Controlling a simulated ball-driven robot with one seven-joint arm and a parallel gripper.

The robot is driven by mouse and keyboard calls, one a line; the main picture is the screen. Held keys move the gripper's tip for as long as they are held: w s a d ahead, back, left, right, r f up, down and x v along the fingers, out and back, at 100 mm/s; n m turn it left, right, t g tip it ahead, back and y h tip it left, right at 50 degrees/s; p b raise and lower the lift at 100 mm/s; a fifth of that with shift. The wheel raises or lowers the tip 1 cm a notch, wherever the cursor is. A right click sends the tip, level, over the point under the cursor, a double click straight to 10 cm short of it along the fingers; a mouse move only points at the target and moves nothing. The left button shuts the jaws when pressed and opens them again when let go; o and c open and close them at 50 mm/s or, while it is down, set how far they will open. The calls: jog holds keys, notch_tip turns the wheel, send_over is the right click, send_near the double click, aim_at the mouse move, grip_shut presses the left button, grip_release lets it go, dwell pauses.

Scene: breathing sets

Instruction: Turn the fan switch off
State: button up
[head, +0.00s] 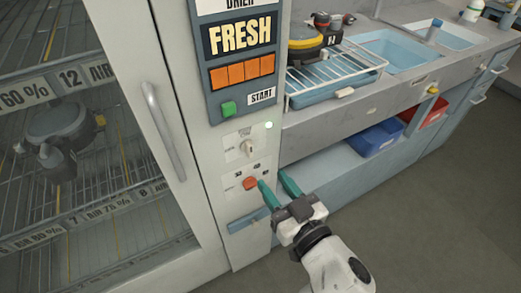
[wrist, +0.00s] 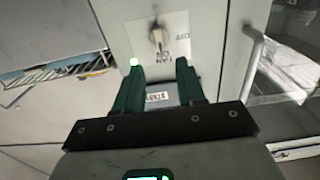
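The fan switch (head: 248,148) is a small pale knob on a white plate on the cabinet's front panel. In the wrist view, where the lettering is upside down, the fan switch (wrist: 157,38) stands roughly upright in line with the "FAN ON" lettering, with "OFF" to its side. A green light (head: 268,125) is lit beside the plate; it also shows in the wrist view (wrist: 134,61). My gripper (head: 273,179) is open and empty, its teal fingers apart, below and right of the switch in the head view. I see no contact with the switch.
A red-orange knob (head: 250,183) sits below the fan switch, close to my left fingertip. A green START button (head: 228,108) is above. A door handle (head: 162,130) stands out at left. A counter with a wire rack (head: 335,75) is at right, with blue and red bins below.

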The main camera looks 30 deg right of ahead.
aim_at(251, 151)
jog(key=w+p, duration=0.2)
jog(key=w, duration=0.7)
jog(key=shift+w, duration=0.3)
jog(key=shift+c, duration=0.3)
grip_shut()
